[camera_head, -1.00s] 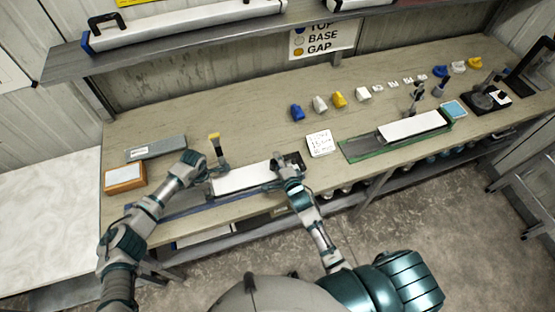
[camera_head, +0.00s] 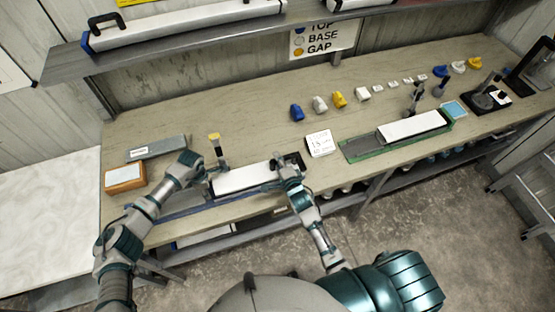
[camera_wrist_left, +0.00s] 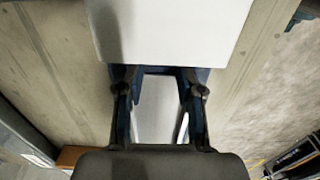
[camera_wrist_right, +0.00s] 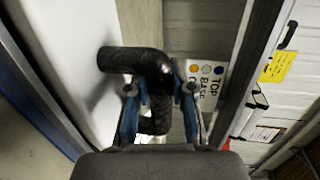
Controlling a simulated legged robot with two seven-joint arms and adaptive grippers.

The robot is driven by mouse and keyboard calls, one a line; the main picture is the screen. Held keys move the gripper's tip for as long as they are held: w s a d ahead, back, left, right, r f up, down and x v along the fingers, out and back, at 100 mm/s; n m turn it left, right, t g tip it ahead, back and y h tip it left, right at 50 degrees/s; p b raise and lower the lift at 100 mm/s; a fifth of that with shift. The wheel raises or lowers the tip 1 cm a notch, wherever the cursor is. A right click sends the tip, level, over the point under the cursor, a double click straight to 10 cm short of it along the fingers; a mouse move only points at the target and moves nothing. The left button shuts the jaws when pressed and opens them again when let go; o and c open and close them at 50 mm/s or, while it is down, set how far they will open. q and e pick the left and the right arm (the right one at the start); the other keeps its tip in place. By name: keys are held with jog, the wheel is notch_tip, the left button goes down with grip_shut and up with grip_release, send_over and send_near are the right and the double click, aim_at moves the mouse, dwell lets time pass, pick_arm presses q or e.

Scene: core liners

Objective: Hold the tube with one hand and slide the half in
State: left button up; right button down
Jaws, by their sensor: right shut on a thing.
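A long white half-round piece (camera_head: 242,181) lies near the bench's front edge, between my two hands. It fills the top of the left wrist view (camera_wrist_left: 175,30) and the left side of the right wrist view (camera_wrist_right: 85,75). My left gripper (camera_head: 205,172) is at its left end, with fingers apart (camera_wrist_left: 158,92) just below the white edge; a pale strip and blue parts show between them. My right gripper (camera_head: 280,180) is at the right end, shut on a black curved handle (camera_wrist_right: 135,60). I cannot tell the tube from the half here.
A blue rail (camera_head: 185,210) runs along the front edge. A yellow-topped upright tool (camera_head: 215,144), a grey box (camera_head: 157,148) and an orange box (camera_head: 125,178) stand left. A white card (camera_head: 319,143) and a green tray (camera_head: 355,150) lie right.

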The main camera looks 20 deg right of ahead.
pick_arm(q)
jog(key=shift+a, duration=0.6)
pick_arm(e)
jog(key=shift+s+f, duration=0.1)
jog(key=shift+f, duration=0.25)
pick_arm(q)
notch_tip(320, 180, up, 9)
pick_arm(e)
jog(key=c, duration=1.1)
grip_release()
pick_arm(q)
jog(key=shift+w, duration=0.1)
pick_arm(e)
jog(key=shift+o, duration=0.9)
jog(key=shift+r, duration=0.15)
jog(key=shift+d, duration=0.1)
jog(key=s+r, duration=0.2)
jog(key=s, duration=0.9)
jog(key=shift+s+d+r, duration=0.15)
jog(key=shift+d, duration=0.15)
